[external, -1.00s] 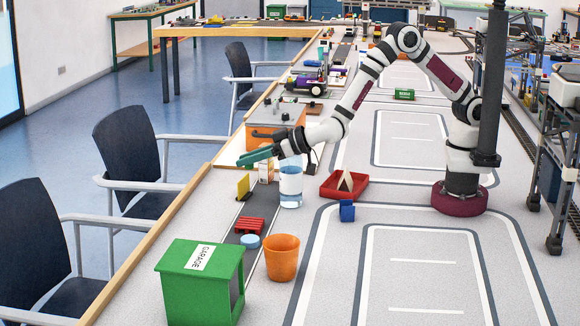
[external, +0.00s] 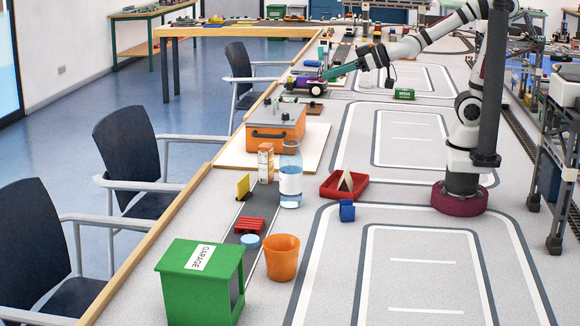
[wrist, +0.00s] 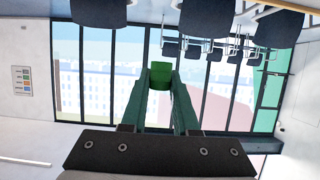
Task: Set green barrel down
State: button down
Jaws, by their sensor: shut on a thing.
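The green barrel (wrist: 160,74) is between the fingertips of my gripper in the wrist view. My gripper (wrist: 160,84) is shut on it, one green finger on each side. In the external view my gripper (external: 328,75) reaches out to the left, roughly level, at the far part of the table near a purple vehicle. I cannot make out the barrel apart from the green fingers there, nor tell how high it is above the table.
The purple toy vehicle (external: 305,87) stands near the gripper's tip. An orange toolbox (external: 275,130) sits on a pale board nearer the camera. A clear bottle (external: 290,186), a red tray (external: 331,192) and a green container (external: 404,94) stand on the table (external: 410,205).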

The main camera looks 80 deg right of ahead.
jog(key=w+a+f, duration=0.2)
jog(key=w+a, duration=0.4)
jog(key=w, duration=0.2)
send_over(250, 223)
notch_tip(250, 223, down, 20)
jog(key=shift+r, duration=0.1)
notch_tip(250, 223, down, 10)
jog(key=shift+r, duration=0.2)
jog(key=shift+f, duration=0.25)
